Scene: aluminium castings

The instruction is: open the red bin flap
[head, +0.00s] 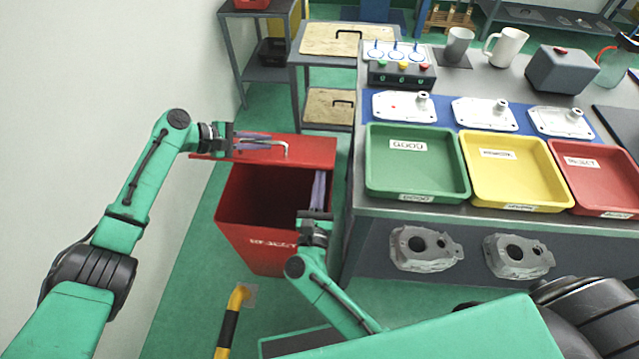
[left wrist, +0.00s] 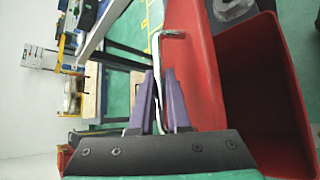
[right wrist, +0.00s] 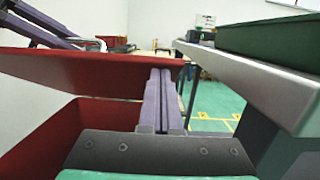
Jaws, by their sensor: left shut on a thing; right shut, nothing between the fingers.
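The red bin (head: 255,247) stands on the floor left of the bench, and its dark inside is visible. Its red flap (head: 310,152) is open, lifted at the back of the mouth; it also shows in the right wrist view (right wrist: 75,72). My left gripper (head: 268,143) is shut on the flap's bent metal handle (head: 286,148), whose end shows past the fingers in the left wrist view (left wrist: 172,34). My right gripper (head: 319,177) is shut and empty at the right side of the bin mouth. Its fingers (right wrist: 162,90) point toward the flap; I cannot tell whether they touch it.
The bench holds a green tray (head: 372,178), a yellow tray (head: 472,187) and a red tray (head: 570,190). It stands close to the bin's right. A wall (head: 70,100) is on the left. A yellow-black post (head: 230,325) stands in front.

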